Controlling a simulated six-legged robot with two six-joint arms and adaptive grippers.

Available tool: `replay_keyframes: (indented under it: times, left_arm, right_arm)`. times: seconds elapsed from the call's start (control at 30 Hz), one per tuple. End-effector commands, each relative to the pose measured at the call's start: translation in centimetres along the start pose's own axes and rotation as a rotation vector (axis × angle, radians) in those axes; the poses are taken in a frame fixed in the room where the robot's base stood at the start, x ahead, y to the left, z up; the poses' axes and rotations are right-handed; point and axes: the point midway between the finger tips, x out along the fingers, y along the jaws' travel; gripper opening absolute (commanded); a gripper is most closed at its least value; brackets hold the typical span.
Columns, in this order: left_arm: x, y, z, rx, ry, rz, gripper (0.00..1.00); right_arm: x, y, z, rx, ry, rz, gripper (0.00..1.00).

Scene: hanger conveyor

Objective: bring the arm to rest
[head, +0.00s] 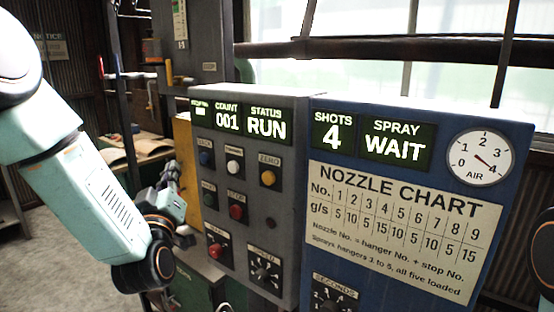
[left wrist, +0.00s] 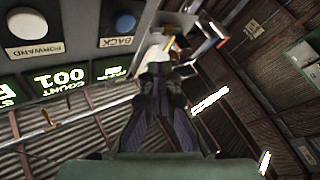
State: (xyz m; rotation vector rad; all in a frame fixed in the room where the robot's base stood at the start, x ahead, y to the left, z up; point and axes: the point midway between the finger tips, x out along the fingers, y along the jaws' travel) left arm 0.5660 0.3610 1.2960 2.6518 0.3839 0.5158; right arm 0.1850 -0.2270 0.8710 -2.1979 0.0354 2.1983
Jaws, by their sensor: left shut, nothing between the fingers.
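My left arm comes in from the left in the head view. Its gripper (head: 172,178) is beside the left side of the grey control panel (head: 258,180), apart from the buttons as far as I can tell. In the left wrist view the gripper (left wrist: 163,80) is shut and empty, its dark fingers together. That view is turned over and shows the panel's blue back button (left wrist: 125,22) and pale forward button (left wrist: 42,18) off to one side. My right gripper is in neither view.
The grey panel reads COUNT 001 and STATUS RUN. A blue panel (head: 515,150) to its right reads SHOTS 4 and SPRAY WAIT, with an air gauge (head: 480,158) and a nozzle chart (head: 402,225). A wooden bench (head: 145,146) stands behind left. Floor (head: 50,250) shows at lower left.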

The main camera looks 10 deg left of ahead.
Motion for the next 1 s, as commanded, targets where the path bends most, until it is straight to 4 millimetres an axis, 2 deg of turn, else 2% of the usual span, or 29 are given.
replay_keyframes:
  times: [0.07, 0.17, 0.27, 0.3, 0.37, 0.5, 0.57, 0.7, 0.87, 1.0]
  left_arm:
    - [0.0, -0.1, 0.4, 0.009, -0.017, -0.003, 0.0]
    - [-0.3, -0.4, 2.4, 0.03, -0.11, -0.018, 0.0]
    - [-2.3, -1.0, 6.8, 0.072, -0.305, -0.036, 0.0]
    - [-3.9, -1.5, 9.3, 0.097, -0.397, -0.04, 0.0]
    - [-6.2, -2.4, 12.8, 0.128, -0.512, -0.048, 0.0]
    - [-12.2, -4.8, 19.7, 0.198, -0.756, -0.061, 0.0]
    - [-15.1, -5.8, 22.3, 0.227, -0.855, -0.067, 0.0]
    - [-22.2, -8.6, 27.7, 0.291, -1.076, -0.081, 0.0]
    - [-31.0, -11.9, 32.5, 0.364, -1.322, -0.097, 0.0]
    - [-39.2, -15.0, 35.6, 0.424, -1.532, -0.114, 0.0]
  right_arm:
    - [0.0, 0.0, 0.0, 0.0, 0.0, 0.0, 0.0]
    - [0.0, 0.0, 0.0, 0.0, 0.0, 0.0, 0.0]
    - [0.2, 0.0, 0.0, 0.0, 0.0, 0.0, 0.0]
    - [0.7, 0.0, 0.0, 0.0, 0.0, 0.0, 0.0]
    - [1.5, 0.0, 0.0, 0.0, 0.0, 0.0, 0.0]
    - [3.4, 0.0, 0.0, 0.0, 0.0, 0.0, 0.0]
    - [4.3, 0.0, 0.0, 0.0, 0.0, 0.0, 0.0]
    - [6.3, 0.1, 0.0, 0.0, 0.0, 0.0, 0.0]
    - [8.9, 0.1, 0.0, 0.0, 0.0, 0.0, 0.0]
    - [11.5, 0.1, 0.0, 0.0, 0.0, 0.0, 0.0]
